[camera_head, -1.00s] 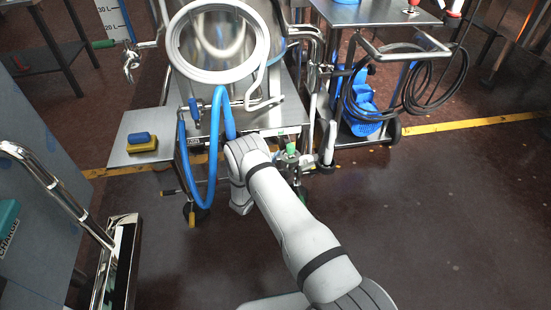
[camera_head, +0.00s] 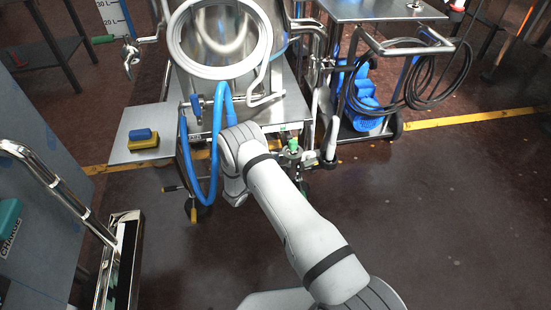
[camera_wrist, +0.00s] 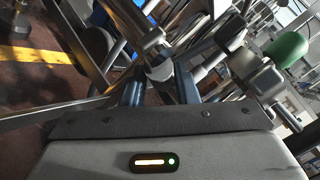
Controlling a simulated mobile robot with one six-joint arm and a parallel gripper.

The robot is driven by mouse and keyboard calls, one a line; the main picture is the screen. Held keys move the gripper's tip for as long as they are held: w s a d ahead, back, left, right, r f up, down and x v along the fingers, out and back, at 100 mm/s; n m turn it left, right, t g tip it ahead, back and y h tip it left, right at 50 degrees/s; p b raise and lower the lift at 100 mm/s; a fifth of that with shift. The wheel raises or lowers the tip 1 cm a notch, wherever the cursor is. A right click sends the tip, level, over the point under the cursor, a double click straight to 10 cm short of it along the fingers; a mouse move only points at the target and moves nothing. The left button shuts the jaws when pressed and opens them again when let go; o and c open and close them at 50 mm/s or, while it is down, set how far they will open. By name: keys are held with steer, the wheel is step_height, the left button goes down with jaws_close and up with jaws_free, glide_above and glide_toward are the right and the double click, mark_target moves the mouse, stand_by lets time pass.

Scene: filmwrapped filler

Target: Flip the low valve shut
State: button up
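A valve with a green knob (camera_head: 292,145) sits low at the right front of the steel frame, just past my arm's end. In the wrist view a green knob (camera_wrist: 287,48) shows at the right, beside metal fittings. My gripper (camera_wrist: 160,82) has its two dark fingers apart. A steel pipe end (camera_wrist: 150,40) and a pale metal piece lie just beyond or between the fingertips; I cannot tell whether they touch. In the head view my arm's wrist hides the gripper. Yellow-tipped handles (camera_head: 193,214) hang low under the frame, left of my wrist.
A blue hose (camera_head: 187,165) loops left of my arm. A steel vessel (camera_head: 222,40) stands behind, with a yellow-blue sponge (camera_head: 143,139) on its side shelf. A cart with a black hose (camera_head: 430,85) stands at the right. The floor at right is clear.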

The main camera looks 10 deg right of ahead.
steer(key=shift+o, duration=0.2)
steer(key=shift+s+a, duration=0.1)
steer(key=shift+s, duration=0.05)
steer(key=p+v, duration=0.1)
steer(key=v, duration=0.6)
steer(key=shift+a+p, duration=0.2)
steer(key=shift+p, duration=0.15)
steer(key=shift+s, duration=0.1)
